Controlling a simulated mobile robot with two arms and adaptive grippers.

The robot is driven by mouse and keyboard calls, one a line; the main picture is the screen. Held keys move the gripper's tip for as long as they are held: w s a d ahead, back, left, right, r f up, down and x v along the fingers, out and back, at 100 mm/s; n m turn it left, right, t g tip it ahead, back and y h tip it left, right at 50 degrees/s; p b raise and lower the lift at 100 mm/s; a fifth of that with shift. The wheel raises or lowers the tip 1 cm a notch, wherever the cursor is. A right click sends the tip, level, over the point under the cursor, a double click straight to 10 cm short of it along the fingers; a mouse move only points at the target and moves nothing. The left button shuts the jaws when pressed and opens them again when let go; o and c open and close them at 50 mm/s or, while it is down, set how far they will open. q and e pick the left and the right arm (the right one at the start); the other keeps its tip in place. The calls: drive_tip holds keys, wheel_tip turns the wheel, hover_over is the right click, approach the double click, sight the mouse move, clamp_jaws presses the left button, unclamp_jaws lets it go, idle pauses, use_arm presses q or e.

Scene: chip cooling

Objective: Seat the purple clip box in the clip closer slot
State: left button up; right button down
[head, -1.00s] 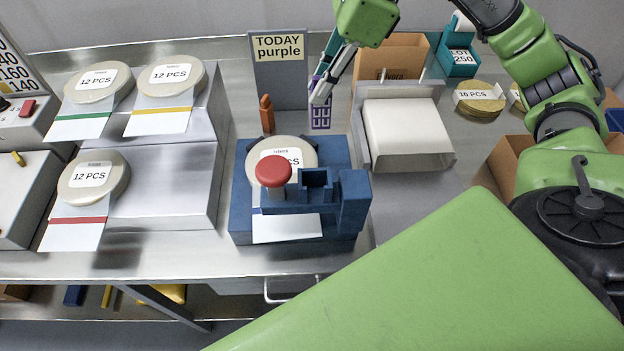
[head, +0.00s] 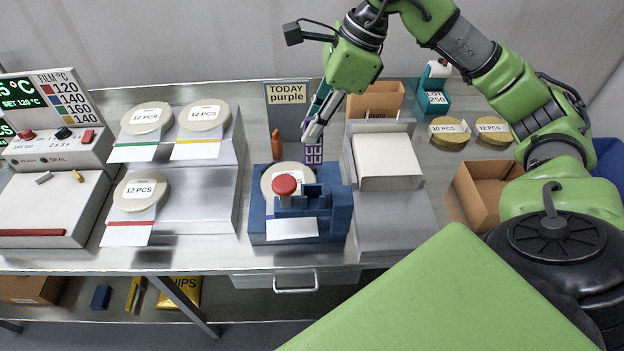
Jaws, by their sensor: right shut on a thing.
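The purple clip box (head: 313,153) is a small gridded purple piece in the head view, just behind the blue clip closer. My right gripper (head: 312,132) points down and is shut on the box's upper part. The blue clip closer (head: 340,213) stands on the table with a red knob (head: 285,185) on it. Its square slot (head: 314,191) is in front of and below the box, and looks empty. The box appears apart from the slot. How high it hangs is hard to tell. My left gripper is not in view.
A pouch with a disc label lies on the closer, its white end (head: 292,229) at the front. An orange peg (head: 276,143) and the "TODAY purple" sign (head: 288,95) stand behind. A white box (head: 388,160) is close on the right, a stepped metal stand (head: 205,200) on the left.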

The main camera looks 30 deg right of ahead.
sight(313, 160)
wheel_tip(313, 160, down, 8)
drive_tip(key=b, duration=0.4)
drive_tip(key=shift+w+d+b, duration=0.1)
drive_tip(key=shift+b, duration=0.2)
drive_tip(key=shift+f, duration=0.35)
drive_tip(key=shift+f+b, duration=0.3)
drive_tip(key=shift+b, duration=0.1)
wheel_tip(313, 160, down, 4)
drive_tip(key=b, duration=0.3)
drive_tip(key=shift+f, duration=0.25)
drive_tip(key=shift+r, duration=0.1)
drive_tip(key=c, duration=2.3)
unclamp_jaws()
drive_tip(key=shift+b, duration=0.3)
drive_tip(key=o, duration=0.4)
